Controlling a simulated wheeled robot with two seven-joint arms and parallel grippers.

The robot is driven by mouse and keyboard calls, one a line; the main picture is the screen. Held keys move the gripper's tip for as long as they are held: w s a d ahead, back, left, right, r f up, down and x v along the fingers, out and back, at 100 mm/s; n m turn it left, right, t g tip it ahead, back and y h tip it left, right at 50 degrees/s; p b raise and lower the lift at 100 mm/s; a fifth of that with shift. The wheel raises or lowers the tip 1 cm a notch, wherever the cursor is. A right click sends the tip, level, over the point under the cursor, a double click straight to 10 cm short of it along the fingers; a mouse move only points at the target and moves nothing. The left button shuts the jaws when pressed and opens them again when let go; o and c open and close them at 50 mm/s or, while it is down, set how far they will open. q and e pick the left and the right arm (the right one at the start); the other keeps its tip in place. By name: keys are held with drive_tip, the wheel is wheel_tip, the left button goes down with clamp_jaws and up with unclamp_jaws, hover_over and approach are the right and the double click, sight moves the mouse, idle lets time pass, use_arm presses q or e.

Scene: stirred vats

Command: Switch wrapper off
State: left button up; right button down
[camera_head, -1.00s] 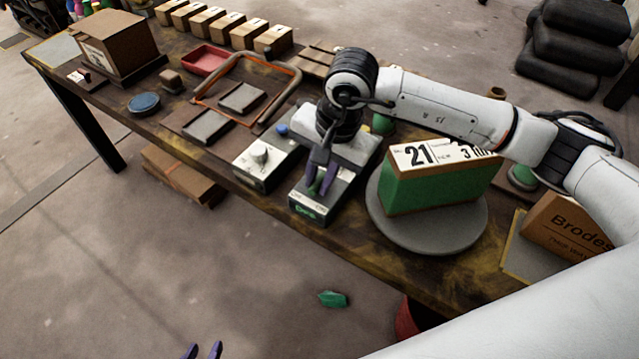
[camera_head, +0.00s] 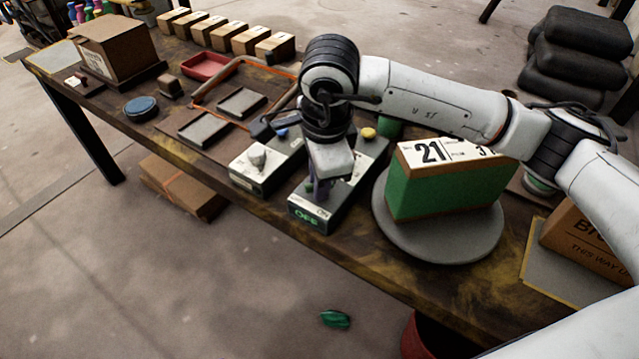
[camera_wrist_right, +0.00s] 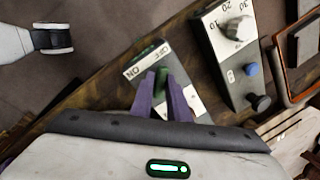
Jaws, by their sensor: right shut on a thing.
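The switch box (camera_head: 357,186) is a long grey box near the table's front edge, with small OFF and ON marks on top and green lettering, seemingly OFF, on its front face. In the right wrist view, the box (camera_wrist_right: 136,72) shows the OFF and ON marks beside my fingers. My right gripper (camera_head: 320,190) points down over the box's front end. Its purple fingers (camera_wrist_right: 164,88) are close together on a small green switch lever (camera_wrist_right: 163,72), which they mostly hide. Which way the lever leans I cannot tell.
A dial box (camera_head: 259,168) with a white knob stands just left. A turntable (camera_head: 440,243) with a green carton (camera_head: 450,190) is close on the right. A yellow button (camera_head: 368,133) is behind my gripper. A green scrap (camera_head: 335,319) lies on the floor.

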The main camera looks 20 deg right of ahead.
drive_tip(key=shift+m, duration=0.5)
drive_tip(key=c, duration=1.7)
unclamp_jaws()
drive_tip(key=r, duration=0.3)
drive_tip(key=s+r, duration=0.1)
drive_tip(key=r, duration=0.3)
drive_tip(key=s+r, duration=0.1)
drive_tip(key=r, duration=0.2)
drive_tip(key=shift+a+r, duration=0.15)
drive_tip(key=shift+s, duration=0.1)
